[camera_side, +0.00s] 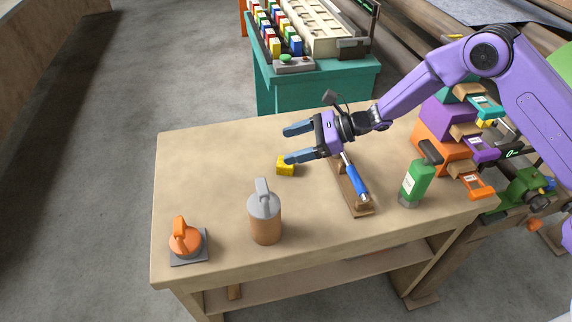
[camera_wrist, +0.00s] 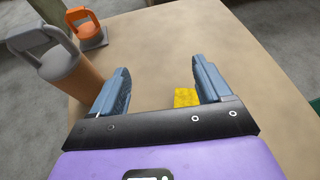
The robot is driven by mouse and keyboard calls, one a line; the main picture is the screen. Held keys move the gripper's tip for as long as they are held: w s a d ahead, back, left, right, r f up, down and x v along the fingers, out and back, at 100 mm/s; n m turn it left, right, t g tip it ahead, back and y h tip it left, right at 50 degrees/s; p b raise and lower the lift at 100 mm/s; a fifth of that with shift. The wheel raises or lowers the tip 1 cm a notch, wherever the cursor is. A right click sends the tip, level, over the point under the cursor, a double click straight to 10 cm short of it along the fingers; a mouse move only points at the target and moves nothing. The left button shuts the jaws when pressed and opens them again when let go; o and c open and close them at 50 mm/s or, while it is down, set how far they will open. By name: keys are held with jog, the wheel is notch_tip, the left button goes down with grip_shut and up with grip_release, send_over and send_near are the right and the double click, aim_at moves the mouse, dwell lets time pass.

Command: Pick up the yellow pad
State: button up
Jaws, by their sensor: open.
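The yellow pad (camera_side: 285,166) is a small block lying on the wooden table, just below my gripper's nearer finger in the side view. My gripper (camera_side: 292,144) is open and empty, with its two blue fingers spread above the table. In the wrist view, the yellow pad (camera_wrist: 186,97) shows between the fingers of my gripper (camera_wrist: 160,80), close to the right finger. Its right edge is partly hidden behind that finger. The pad and the fingers look apart, but I cannot tell the exact height gap.
A brown canister with a grey handle (camera_side: 265,218) and an orange-handled tool on a grey plate (camera_side: 186,240) stand at the front left. A blue-handled tool (camera_side: 355,178) lies on a wooden board. A green bottle (camera_side: 414,183) stands at right. The table's left back (camera_side: 210,160) is clear.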

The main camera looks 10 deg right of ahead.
jog(key=w+f+m, duration=0.1)
jog(key=w+d+f+m+t, duration=0.1)
jog(key=f, duration=0.1)
jog(key=w+f+m+t, duration=0.1)
jog(key=f, duration=0.1)
jog(key=shift+w+d+f, duration=0.2)
jog(key=shift+w+f, duration=0.05)
jog(key=shift+f, duration=0.65)
notch_tip(320, 180, down, 2)
jog(key=shift+f, duration=0.2)
jog(key=shift+x, duration=0.9)
jog(key=shift+w+a+f, duration=0.2)
jog(key=shift+a+f, duration=0.2)
jog(key=shift+a, duration=0.1)
jog(key=shift+c, duration=0.3)
jog(key=c, duration=1)
